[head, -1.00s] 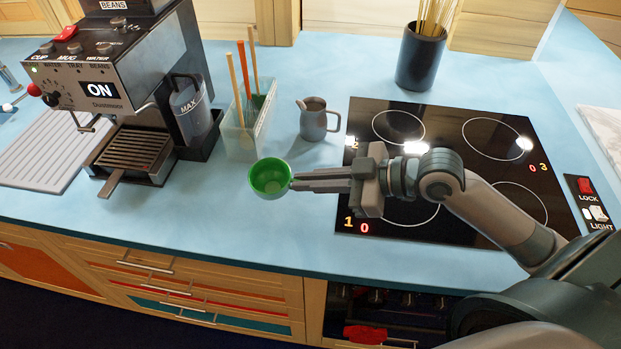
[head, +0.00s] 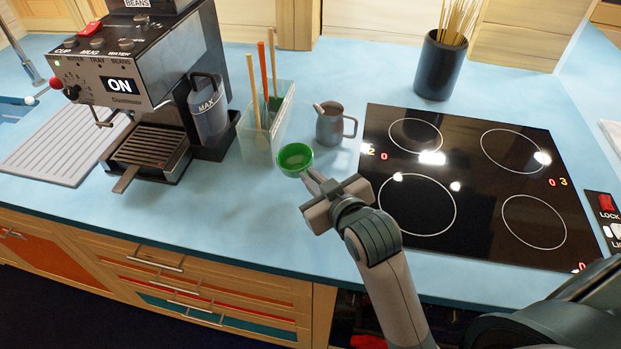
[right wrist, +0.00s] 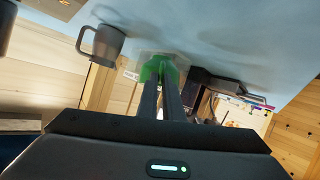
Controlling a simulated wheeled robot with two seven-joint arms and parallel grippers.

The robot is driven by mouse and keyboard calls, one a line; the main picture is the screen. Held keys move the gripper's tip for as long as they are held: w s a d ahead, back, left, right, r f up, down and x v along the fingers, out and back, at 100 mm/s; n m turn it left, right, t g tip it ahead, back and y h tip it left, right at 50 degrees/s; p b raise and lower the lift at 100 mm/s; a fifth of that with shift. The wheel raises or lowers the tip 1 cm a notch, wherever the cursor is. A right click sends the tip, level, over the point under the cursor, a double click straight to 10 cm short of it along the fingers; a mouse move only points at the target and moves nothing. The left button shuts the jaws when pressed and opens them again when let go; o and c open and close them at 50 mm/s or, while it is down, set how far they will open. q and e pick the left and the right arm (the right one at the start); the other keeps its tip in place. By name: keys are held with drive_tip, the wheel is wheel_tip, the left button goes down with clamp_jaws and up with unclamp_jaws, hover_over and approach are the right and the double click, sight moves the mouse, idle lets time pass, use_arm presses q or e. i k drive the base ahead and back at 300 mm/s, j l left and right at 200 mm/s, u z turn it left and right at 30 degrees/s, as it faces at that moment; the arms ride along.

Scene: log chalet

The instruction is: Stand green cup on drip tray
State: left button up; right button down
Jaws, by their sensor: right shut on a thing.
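The green cup (head: 295,157) is upright at the tips of my right gripper (head: 312,177), which is shut on it. In the head view it shows just right of the clear utensil bin, over the blue counter. My left gripper is not in view.
The coffee machine (head: 160,60) stands over the drip tray, with a MAX-marked water tank (head: 208,110) beside it. The clear utensil bin (head: 255,140) stands between tray and cup. A grey jug (head: 329,124) is close behind the cup. The hob (head: 460,185) lies right; the front counter is clear.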

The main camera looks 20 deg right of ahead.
sight(150, 150)
drive_tip(key=j+z, duration=0.2)
drive_tip(key=z, duration=0.25)
drive_tip(key=i+j+z, duration=0.1)
drive_tip(key=j+z, duration=0.15)
drive_tip(key=z, duration=0.15)
drive_tip(key=j+z, duration=0.2)
drive_tip(key=z, duration=0.25)
drive_tip(key=j+z, duration=0.15)
drive_tip(key=j, duration=0.3)
drive_tip(key=k+j+z, duration=0.1)
drive_tip(key=j, duration=0.3)
drive_tip(key=k+j+z, duration=0.15)
drive_tip(key=j, duration=0.25)
drive_tip(key=k+j+z, duration=0.1)
drive_tip(key=j, duration=0.35)
drive_tip(key=k+j, duration=0.1)
drive_tip(key=j, duration=0.3)
drive_tip(key=k+j, duration=0.15)
drive_tip(key=j, duration=0.2)
